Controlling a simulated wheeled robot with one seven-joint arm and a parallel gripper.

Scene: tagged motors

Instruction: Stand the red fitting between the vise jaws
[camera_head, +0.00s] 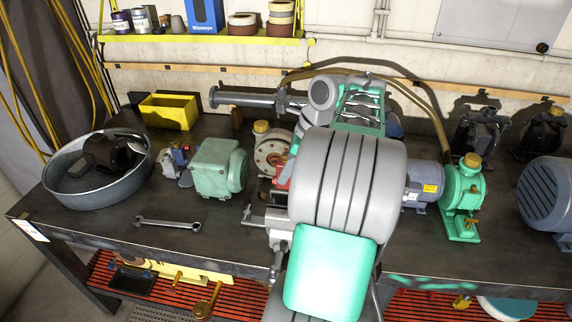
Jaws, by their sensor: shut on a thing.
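A small part of the red fitting (283,175) shows at the left edge of my arm's large grey link, near the middle of the bench. The rest of it is hidden behind my arm. Just below it in the picture, a grey metal device that looks like the vise (262,217) sits at the bench's front edge, with its right side covered by my arm. Its jaw gap cannot be made out. My gripper is hidden behind my own arm, so its hold on the fitting cannot be seen. Whether the fitting is upright or tilted cannot be told.
Left of the vise are a wrench (168,223), a green motor (217,168) and a round metal tub (60,194) holding a dark motor. A yellow bin (169,111) stands behind. A blue motor with green pump (462,190) stands right.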

